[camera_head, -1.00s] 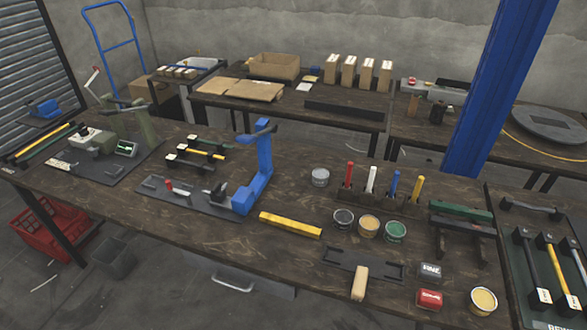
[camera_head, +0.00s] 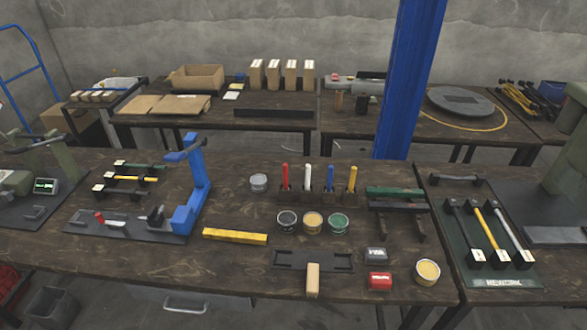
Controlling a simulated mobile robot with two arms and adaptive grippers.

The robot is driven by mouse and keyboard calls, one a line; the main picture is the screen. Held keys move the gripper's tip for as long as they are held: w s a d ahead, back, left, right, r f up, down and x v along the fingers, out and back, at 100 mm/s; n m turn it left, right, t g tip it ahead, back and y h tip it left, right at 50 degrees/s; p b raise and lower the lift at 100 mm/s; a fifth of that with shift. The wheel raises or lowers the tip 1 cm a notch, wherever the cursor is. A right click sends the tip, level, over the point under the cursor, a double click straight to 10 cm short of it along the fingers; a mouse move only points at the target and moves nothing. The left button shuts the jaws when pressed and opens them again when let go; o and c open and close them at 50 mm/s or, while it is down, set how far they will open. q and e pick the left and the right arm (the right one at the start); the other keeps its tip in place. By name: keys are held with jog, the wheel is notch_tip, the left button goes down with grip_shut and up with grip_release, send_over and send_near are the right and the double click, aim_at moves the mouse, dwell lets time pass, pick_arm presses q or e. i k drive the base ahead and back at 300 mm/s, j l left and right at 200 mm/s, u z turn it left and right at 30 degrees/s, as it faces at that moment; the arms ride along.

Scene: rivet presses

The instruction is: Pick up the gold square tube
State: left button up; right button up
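The gold square tube (camera_head: 235,236) is a short yellow bar. It lies flat on the dark wooden workbench (camera_head: 130,260), in front of the blue press (camera_head: 190,190) and left of the small cans. Nothing covers it. Neither of my grippers shows in the head view.
Left of the tube is the blue press's dark base plate. To its right are paint cans (camera_head: 313,222), a dark tray (camera_head: 290,259) with a wooden block (camera_head: 313,279), and a red box (camera_head: 380,281). A blue column (camera_head: 405,90) rises behind the bench. Bench around the tube's front is clear.

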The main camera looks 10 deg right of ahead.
aim_at(220, 235)
jog(key=z, duration=4.1)
jog(key=u, duration=4.1)
jog(key=i+j+u, duration=0.15)
jog(key=u, duration=0.15)
jog(key=i+j+u, duration=0.1)
jog(key=u, duration=0.2)
jog(key=i, duration=0.05)
